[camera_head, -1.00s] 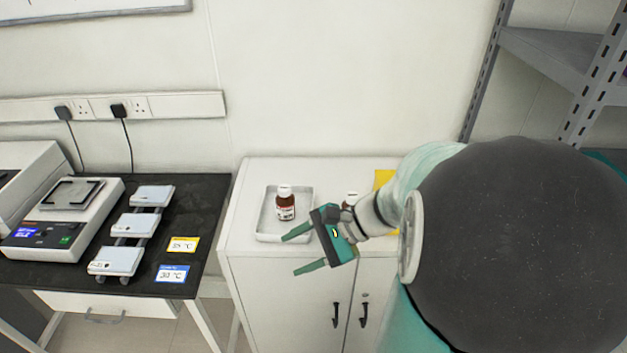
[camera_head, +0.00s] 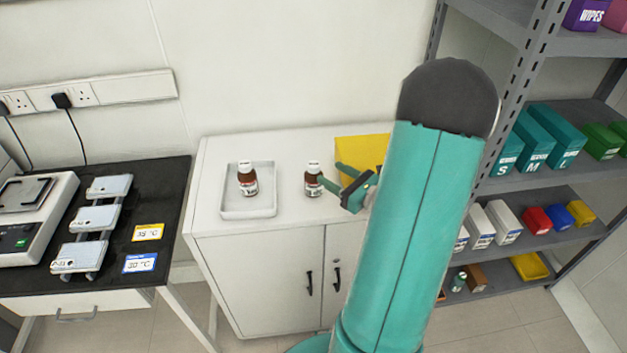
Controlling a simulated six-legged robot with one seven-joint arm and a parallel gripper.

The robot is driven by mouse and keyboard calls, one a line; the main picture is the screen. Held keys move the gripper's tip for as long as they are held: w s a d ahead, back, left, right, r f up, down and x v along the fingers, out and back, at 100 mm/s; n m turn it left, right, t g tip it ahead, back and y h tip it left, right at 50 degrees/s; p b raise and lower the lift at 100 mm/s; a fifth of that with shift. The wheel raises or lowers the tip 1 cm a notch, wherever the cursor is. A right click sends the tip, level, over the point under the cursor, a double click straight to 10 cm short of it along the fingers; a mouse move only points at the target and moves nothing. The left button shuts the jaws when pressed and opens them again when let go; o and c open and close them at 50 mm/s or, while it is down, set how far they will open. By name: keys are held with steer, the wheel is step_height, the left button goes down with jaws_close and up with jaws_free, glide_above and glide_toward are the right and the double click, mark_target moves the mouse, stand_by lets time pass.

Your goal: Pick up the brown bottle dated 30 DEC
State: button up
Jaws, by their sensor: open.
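Two brown bottles with white caps and white labels stand upright on the white cabinet. One brown bottle (camera_head: 247,180) stands in a shallow white tray (camera_head: 262,212). The other brown bottle (camera_head: 313,180) stands on the bare cabinet top, right of the tray. The label dates are too small to read, so I cannot tell which is 30 DEC. My gripper (camera_head: 331,177) is open, its green fingers pointing left toward the bottle outside the tray. The fingertips are very close to that bottle; I cannot tell whether they touch it.
A yellow item (camera_head: 362,150) is on the cabinet (camera_head: 225,150) behind my gripper. A black-topped bench (camera_head: 160,205) with lab devices stands left. A grey shelf rack (camera_head: 545,185) with boxes stands right. The cabinet's front strip is clear.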

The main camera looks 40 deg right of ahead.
mark_target(318, 167)
steer(key=w, duration=0.5)
steer(key=w+a, duration=0.1)
steer(key=w, duration=0.1)
steer(key=shift+w+f, duration=0.15)
steer(key=shift+f, duration=0.05)
jaws_close()
